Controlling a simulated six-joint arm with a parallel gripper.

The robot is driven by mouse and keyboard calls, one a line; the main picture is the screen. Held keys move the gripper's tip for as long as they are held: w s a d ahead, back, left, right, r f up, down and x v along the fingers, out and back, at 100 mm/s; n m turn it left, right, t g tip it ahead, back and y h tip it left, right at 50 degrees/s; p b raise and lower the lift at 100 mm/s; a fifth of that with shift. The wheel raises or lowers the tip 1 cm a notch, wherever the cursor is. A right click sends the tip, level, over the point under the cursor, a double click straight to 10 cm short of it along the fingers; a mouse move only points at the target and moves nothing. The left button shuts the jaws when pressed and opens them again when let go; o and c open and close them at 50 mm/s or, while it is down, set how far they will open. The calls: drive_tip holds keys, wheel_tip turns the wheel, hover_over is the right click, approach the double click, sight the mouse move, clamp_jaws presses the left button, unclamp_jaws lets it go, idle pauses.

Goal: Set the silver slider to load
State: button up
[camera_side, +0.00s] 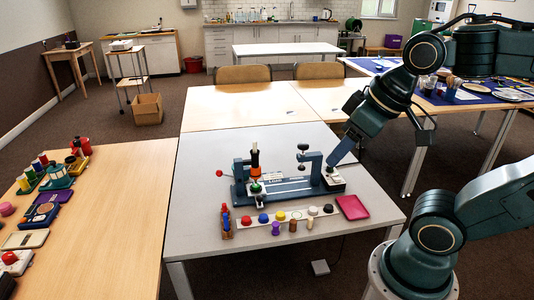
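A teal apparatus (290,187) with a long base stands on the grey table. Its light-coloured label strip (270,177) has lettering too small to read. A green knob (256,187) and a dark upright post with an orange band (255,160) are at its left part. A teal bracket (311,160) rises at its right part. I cannot pick out the silver slider or the load mark for certain. My gripper (332,170) points down at the apparatus's right end, close to a pale block there. Its fingertips are too small to tell whether they are apart or touch anything.
A pale strip with several coloured knobs (281,216) lies in front of the apparatus. A pink tray (352,207) is at its right. A red ball (219,173) sticks out left. The table's back part is clear.

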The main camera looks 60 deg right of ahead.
drive_tip(key=w+d+m+g, duration=0.1)
drive_tip(key=w+d+g, duration=0.15)
drive_tip(key=w, duration=0.75)
drive_tip(key=m+g, duration=0.3)
hover_over(260, 197)
wheel_tip(260, 197, down, 21)
drive_tip(key=shift+f, duration=0.1)
drive_tip(key=shift+f, duration=0.1)
wheel_tip(260, 197, down, 14)
drive_tip(key=shift+r, duration=0.25)
